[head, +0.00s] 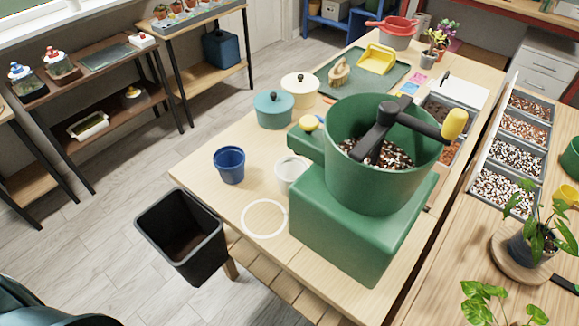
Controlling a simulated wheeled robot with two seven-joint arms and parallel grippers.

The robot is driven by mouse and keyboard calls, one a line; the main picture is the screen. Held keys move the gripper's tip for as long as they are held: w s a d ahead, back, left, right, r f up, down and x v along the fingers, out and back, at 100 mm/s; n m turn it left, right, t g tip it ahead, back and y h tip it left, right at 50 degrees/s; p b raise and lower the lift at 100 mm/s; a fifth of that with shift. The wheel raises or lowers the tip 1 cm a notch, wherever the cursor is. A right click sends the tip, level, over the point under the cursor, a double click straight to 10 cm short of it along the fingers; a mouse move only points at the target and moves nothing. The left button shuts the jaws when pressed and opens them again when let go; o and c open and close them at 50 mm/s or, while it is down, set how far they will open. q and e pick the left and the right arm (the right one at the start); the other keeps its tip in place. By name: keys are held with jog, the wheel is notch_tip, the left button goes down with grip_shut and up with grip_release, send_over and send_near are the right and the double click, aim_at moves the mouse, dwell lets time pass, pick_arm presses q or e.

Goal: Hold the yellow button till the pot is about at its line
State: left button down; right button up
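A green machine (345,225) stands on the wooden table with a big round hopper (375,185) holding a brown and white mix. A dark crank with a yellow grip (454,124) lies across the hopper. A round yellow button (309,123) sits on the green block at the machine's left side. A white pot (288,178) stands beside the machine, just in front of that block; its line and contents cannot be made out. A blue pot (229,166) stands to its left. Neither of my grippers is in view, and nothing touches the button.
A white ring (247,226) is marked on bare table in front of the pots. Teal (273,112) and cream (299,92) lidded jars stand behind. A black bin (183,240) is at the table's left front. Trays of mix (515,156) and plants (520,250) are at right.

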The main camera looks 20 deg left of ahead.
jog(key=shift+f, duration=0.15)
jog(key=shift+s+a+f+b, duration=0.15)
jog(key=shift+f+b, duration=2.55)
jog(key=shift+b, duration=0.2)
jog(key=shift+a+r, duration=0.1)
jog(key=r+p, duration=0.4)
jog(key=p, duration=0.1)
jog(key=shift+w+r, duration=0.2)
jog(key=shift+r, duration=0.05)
